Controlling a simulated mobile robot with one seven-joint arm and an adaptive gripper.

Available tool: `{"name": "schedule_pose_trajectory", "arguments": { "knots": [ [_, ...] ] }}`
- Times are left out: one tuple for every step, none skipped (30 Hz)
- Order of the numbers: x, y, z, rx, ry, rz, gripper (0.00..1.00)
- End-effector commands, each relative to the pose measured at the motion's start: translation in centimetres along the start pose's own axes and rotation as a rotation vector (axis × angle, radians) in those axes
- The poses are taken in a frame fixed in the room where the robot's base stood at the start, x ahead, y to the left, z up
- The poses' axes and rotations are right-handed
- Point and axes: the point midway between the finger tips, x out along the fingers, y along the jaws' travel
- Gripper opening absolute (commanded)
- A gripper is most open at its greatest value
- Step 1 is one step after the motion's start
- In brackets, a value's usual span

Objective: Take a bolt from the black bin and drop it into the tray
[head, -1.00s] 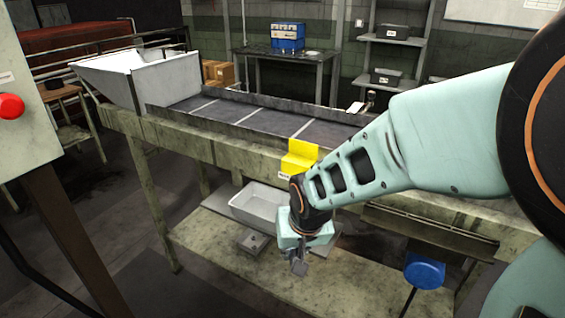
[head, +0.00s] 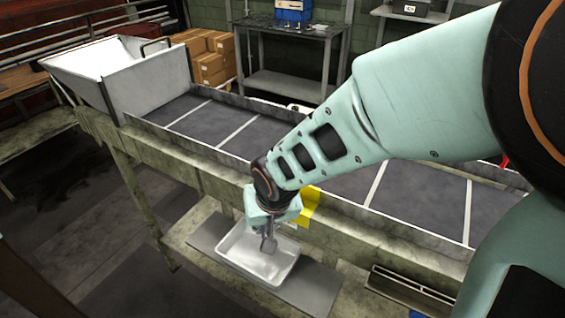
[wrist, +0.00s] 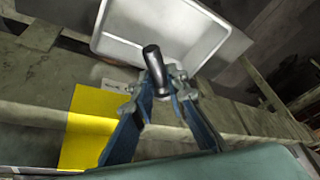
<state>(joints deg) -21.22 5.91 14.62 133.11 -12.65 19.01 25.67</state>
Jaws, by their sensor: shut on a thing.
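The white tray (head: 232,248) sits on a grey board on the lower shelf below the conveyor. It also shows at the top of the wrist view (wrist: 205,50), and its visible inside looks empty. My gripper (head: 269,246) points down and overlaps the tray in the head view. In the wrist view my gripper (wrist: 165,92) is shut on a dark bolt (wrist: 153,62), whose thick end sticks out past the fingertips towards the tray. Its lower end is partly hidden between the fingers. I cannot make out the task's black bin for certain.
The conveyor (head: 235,128) with its raised edge runs behind my gripper, with a white hopper (head: 125,75) at its left end. A yellow bent plate (head: 311,207) hangs on the conveyor's front, close to my wrist. A slotted metal part (head: 405,292) is at the lower right.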

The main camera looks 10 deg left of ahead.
Motion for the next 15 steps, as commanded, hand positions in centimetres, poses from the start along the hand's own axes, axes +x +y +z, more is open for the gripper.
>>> {"name": "schedule_pose_trajectory", "arguments": {
  "knots": [
    [0.3, 0.0, 0.1, -0.001, 0.0, 0.0, 0.0],
    [0.5, 0.0, 0.2, -0.001, 0.0, 0.0, 0.0],
    [0.7, 0.0, 0.3, -0.001, 0.0, 0.0, 0.0],
    [1.0, 0.0, 0.4, -0.001, 0.0, 0.0, 0.0],
    [1.2, 0.1, 0.5, -0.001, 0.0, 0.0, 0.0],
    [1.6, 0.1, 0.7, -0.001, -0.001, 0.0, 0.0],
    [1.9, 0.1, 0.8, -0.001, -0.001, -0.001, 0.0],
    [2.3, 0.1, 1.0, -0.001, -0.001, -0.001, 0.0],
    [2.8, 0.1, 1.1, -0.001, 0.0, -0.001, 0.0],
    [3.1, 0.1, 1.3, -0.001, 0.0, -0.001, 0.0],
    [3.5, 0.1, 1.4, -0.001, 0.0, -0.001, 0.0],
    [3.9, 0.2, 1.6, -0.001, -0.001, -0.001, 0.0],
    [4.2, 0.2, 1.8, -0.001, -0.001, -0.001, 0.0],
    [4.6, 0.2, 1.9, -0.001, -0.001, -0.001, 0.0],
    [4.9, 0.2, 2.1, -0.001, -0.001, -0.001, 0.0]
  ]
}}
